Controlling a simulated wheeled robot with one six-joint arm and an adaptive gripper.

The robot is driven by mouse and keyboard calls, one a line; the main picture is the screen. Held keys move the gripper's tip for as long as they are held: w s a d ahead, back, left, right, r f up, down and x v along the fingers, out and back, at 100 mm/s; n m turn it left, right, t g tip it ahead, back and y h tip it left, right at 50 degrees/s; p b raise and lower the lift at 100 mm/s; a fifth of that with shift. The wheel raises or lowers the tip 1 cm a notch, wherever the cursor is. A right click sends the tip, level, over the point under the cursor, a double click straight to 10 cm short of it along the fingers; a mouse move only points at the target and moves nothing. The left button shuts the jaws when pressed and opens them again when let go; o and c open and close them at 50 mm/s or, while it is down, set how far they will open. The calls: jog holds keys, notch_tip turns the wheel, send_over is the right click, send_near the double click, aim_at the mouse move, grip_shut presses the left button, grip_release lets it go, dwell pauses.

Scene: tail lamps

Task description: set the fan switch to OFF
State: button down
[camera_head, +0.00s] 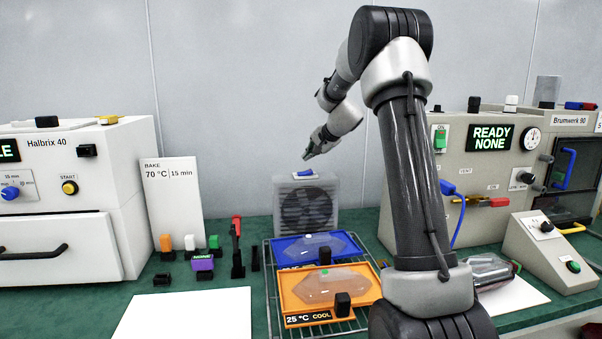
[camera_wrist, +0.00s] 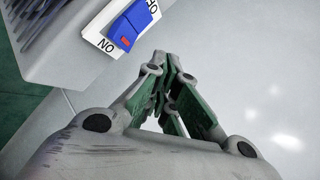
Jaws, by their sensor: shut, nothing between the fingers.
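The grey fan (camera_head: 306,208) stands at the back of the bench, behind the wire rack. Its blue rocker switch (camera_head: 305,173) sits on a white plate on top of the fan. In the wrist view the blue rocker (camera_wrist: 130,25) has a red mark at the end by the ON label, and the OFF label is at the other end. I cannot tell for sure which end is pressed down. My gripper (camera_head: 307,156) is shut and empty, just above the switch. In the wrist view its fingertips (camera_wrist: 172,62) are beside the switch plate, apart from it.
A blue tray (camera_head: 276,250) and an orange tray (camera_head: 290,300) with clear parts lie on the wire rack before the fan. The white Halbrix oven (camera_head: 130,200) stands left, the beige Brumwerk machine (camera_head: 480,160) right. The wall is close behind the fan.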

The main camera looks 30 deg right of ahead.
jog(key=shift+s+d+r, duration=0.1)
jog(key=shift+d+r, duration=0.15)
jog(key=shift+r, duration=0.35)
jog(key=shift+s+d+r, duration=0.1)
jog(key=shift+d+r, duration=0.1)
jog(key=shift+r, duration=0.35)
jog(key=s+f+g, duration=0.1)
jog(key=f, duration=0.1)
jog(key=s+a+f+n, duration=0.1)
jog(key=s+f, duration=0.1)
jog(key=s+f+n+g, duration=0.1)
jog(key=s+f, duration=0.1)
jog(key=shift+s+a+g+y, duration=0.2)
jog(key=shift+s+g+y, duration=0.1)
jog(key=shift+y, duration=0.1)
jog(key=s+a+r+n+g, duration=0.1)
jog(key=s+a+n, duration=0.2)
jog(key=s, duration=1.1)
jog(key=s+a+r+n+g+h, duration=0.1)
jog(key=s+a+n, duration=0.3)
jog(key=s, duration=1.1)
jog(key=s+a+r+n+g+h, duration=0.1)
jog(key=s+a+n, duration=0.2)
jog(key=s, duration=1.1)
jog(key=shift+s+a+n, duration=0.2)
jog(key=shift+a+n, duration=0.2)
jog(key=shift+a, duration=0.4)
